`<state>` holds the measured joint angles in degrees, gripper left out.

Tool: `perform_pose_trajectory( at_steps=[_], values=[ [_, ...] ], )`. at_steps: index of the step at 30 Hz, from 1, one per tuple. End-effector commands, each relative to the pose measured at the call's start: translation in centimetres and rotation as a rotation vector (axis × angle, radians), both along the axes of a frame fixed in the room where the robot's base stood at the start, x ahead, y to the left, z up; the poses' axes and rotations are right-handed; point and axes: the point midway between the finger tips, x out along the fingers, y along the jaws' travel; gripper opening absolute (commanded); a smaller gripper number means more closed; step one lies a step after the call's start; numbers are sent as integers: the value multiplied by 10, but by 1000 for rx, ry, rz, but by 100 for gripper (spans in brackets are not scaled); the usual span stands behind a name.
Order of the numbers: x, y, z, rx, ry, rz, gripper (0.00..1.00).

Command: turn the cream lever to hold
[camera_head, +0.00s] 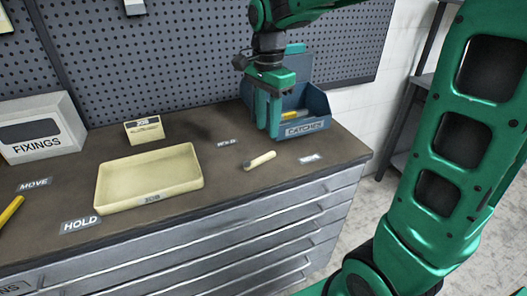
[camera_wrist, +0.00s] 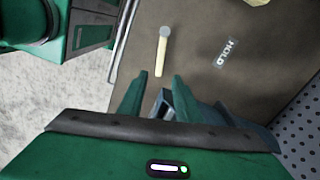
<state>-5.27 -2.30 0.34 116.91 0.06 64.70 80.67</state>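The cream lever (camera_head: 263,160) lies on the dark bench top near its front edge, its grey pivot at the left and its cream arm pointing right. In the wrist view the lever (camera_wrist: 161,57) runs from its grey pivot down toward my fingertips. A HOLD label (camera_wrist: 226,53) lies beside it; in the head view this small label (camera_head: 227,142) is behind the pivot. Another label (camera_head: 310,158), unreadable, lies to the right. My gripper (camera_head: 268,131) is above the bench just behind the lever's free end, fingers pointing down. The fingers (camera_wrist: 160,78) are apart with nothing held between them.
A blue bin (camera_head: 317,108) marked CATCHES stands close behind and right of my gripper. A cream tray (camera_head: 150,190), a small cream box (camera_head: 144,130) and a FIXINGS box (camera_head: 41,139) stand left. Other HOLD (camera_head: 80,224) and MOVE (camera_head: 35,184) labels lie left. Pegboard closes the back.

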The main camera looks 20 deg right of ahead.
Motion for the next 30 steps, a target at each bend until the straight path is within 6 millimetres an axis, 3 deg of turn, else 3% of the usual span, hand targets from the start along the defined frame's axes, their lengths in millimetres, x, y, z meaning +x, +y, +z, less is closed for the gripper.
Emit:
perform_pose_trajectory(
  at_steps=[9,15,28,29,30],
  values=[
    [-1,2,-57,-1,4,5,31],
    [-1,2,-81,-1,2,5,31],
    [-1,2,-91,0,0,5,31],
    [-1,2,-91,-1,0,5,29],
    [-1,2,-91,-1,0,5,19]
  ],
)
